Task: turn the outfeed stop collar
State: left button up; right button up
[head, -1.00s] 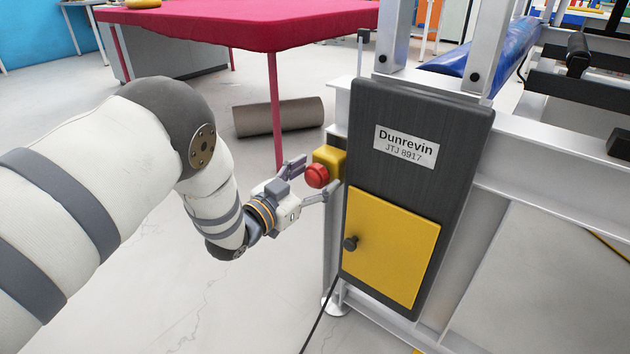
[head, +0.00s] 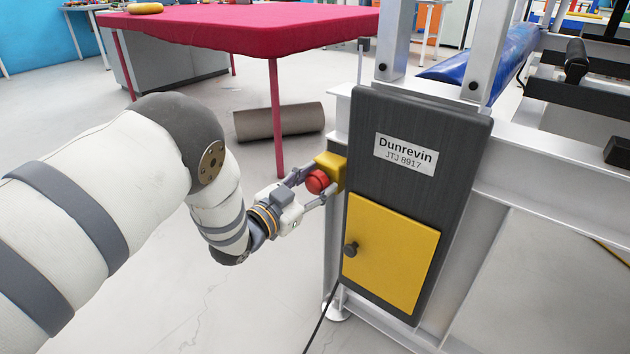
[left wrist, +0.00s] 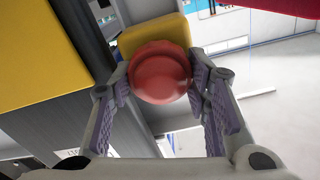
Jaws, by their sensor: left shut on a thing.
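The red round stop collar (head: 317,181) sits on the front of a yellow box (head: 331,170), fixed to the left side of the machine's dark panel. My left gripper (head: 314,184) has a finger on each side of the red collar and is shut on it. In the left wrist view the collar (left wrist: 160,73) lies between the purple-grey finger pads, with the yellow box (left wrist: 154,34) behind it. My right gripper is not in view.
The dark panel (head: 460,150) carries a "Dunrevin" label and a yellow door (head: 390,252) with a black knob. A black cable hangs below it.

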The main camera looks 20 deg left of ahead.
pick_arm(q)
jog(key=shift+m+p, duration=0.75)
jog(key=shift+m, duration=1.45)
jog(key=shift+f, duration=0.1)
jog(key=o, duration=1.2)
jog(key=shift+s, duration=0.1)
jog(key=v, duration=1.2)
